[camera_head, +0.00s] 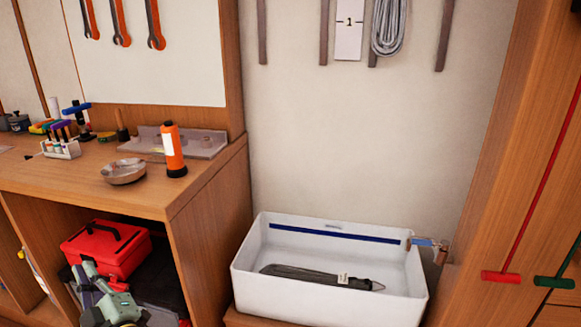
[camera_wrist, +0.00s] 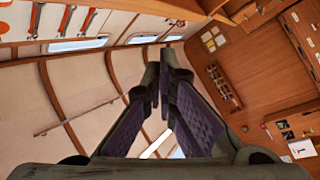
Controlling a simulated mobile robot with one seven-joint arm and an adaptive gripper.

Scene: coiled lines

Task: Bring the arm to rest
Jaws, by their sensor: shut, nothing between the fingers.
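My gripper (camera_wrist: 163,78) fills the middle of the wrist view. Its two dark fingers with purple inner pads come together at the tips, and nothing is held between them. In the head view, my gripper (camera_head: 85,272) shows at the lower left, grey-green with a purple part, in front of the open shelf under the workbench. The wrist view looks past the fingers to the cabin's walls and ceiling, with no object close to the fingertips.
A red toolbox (camera_head: 105,248) sits in the shelf behind my gripper. The wooden workbench (camera_head: 215,168) carries an orange flashlight (camera_head: 173,150) and a metal bowl (camera_head: 124,171). A white basin (camera_head: 325,300) stands right of it. A grey coiled line (camera_head: 389,25) hangs on the wall.

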